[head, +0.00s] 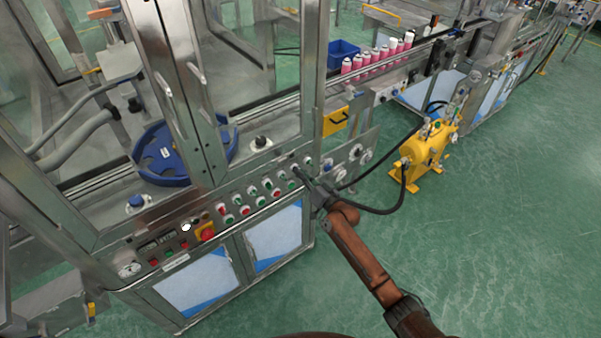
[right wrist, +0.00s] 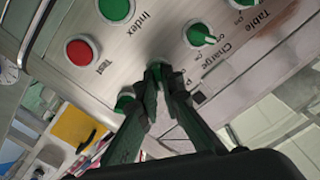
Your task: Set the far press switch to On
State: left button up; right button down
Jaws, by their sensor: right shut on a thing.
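The control panel (head: 262,194) of the steel machine carries rows of red and green buttons and switches. My right gripper (head: 303,178) is at the panel's right end. In the right wrist view its fingertips (right wrist: 160,74) are shut at the panel face, on a switch beside a partly covered label that begins with "P". The fingers hide most of this switch, so I cannot tell which way it is turned. The green Charge switch (right wrist: 198,36) is just beyond it. My left gripper is not in view.
A red Test button (right wrist: 80,52) and a green Index button (right wrist: 116,8) are close by on the panel. A yellow pump unit (head: 428,150) with black hoses stands on the green floor to the right. Pink cans (head: 370,58) line the conveyor behind.

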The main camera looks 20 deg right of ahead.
jog(key=c, duration=2.1)
grip_release()
jog(key=v, duration=1.2)
